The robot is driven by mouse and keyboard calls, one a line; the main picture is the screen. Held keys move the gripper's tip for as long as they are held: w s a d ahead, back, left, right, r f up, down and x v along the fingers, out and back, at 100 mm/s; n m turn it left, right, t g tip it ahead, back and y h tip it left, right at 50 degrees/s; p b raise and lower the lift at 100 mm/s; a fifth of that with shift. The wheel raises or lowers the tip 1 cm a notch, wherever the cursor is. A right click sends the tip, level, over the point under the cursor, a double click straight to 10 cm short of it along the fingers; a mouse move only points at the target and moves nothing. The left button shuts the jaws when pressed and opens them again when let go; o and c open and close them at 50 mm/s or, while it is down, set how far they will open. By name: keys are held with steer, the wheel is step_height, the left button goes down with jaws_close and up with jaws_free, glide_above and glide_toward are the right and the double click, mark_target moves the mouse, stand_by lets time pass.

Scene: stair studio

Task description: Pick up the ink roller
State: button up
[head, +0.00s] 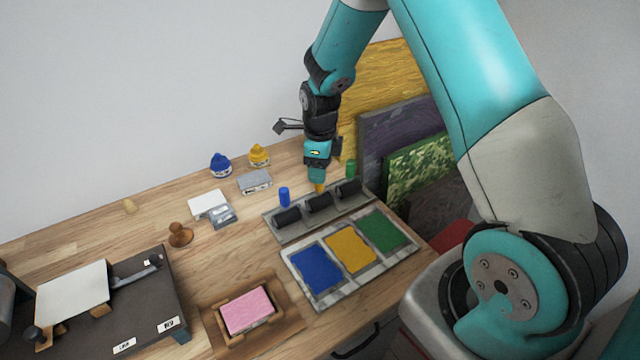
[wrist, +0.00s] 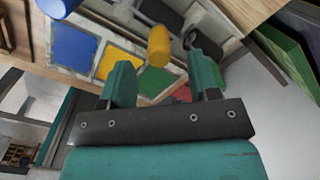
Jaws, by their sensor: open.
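Three ink rollers with black drums stand in a grey rack. They have a blue handle (head: 284,197), a yellow handle (head: 319,188) and a green handle (head: 351,168). My gripper (head: 317,178) points down over the middle roller, close to the yellow handle. In the wrist view my gripper (wrist: 160,62) is open, with its two teal fingers apart. The yellow handle (wrist: 158,42) shows between and just beyond the fingertips; I see no finger closed on it. The blue handle (wrist: 58,7) is at the top left there. In the head view the gripper partly hides the yellow handle's top.
A tray of blue, yellow and green ink (head: 351,248) lies in front of the rack. Canvases (head: 400,125) lean behind it on the right. Ink bottles (head: 259,155), small boxes, a wooden stamp (head: 180,235) and a press (head: 150,290) are to the left.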

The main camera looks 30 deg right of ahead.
mark_target(319, 191)
steer(key=shift+a+f+p, duration=0.1)
steer(key=shift+f+p, duration=0.95)
steer(key=shift+f, duration=1.5)
steer(key=shift+c, duration=0.2)
steer(key=shift+w, duration=0.1)
jaws_close()
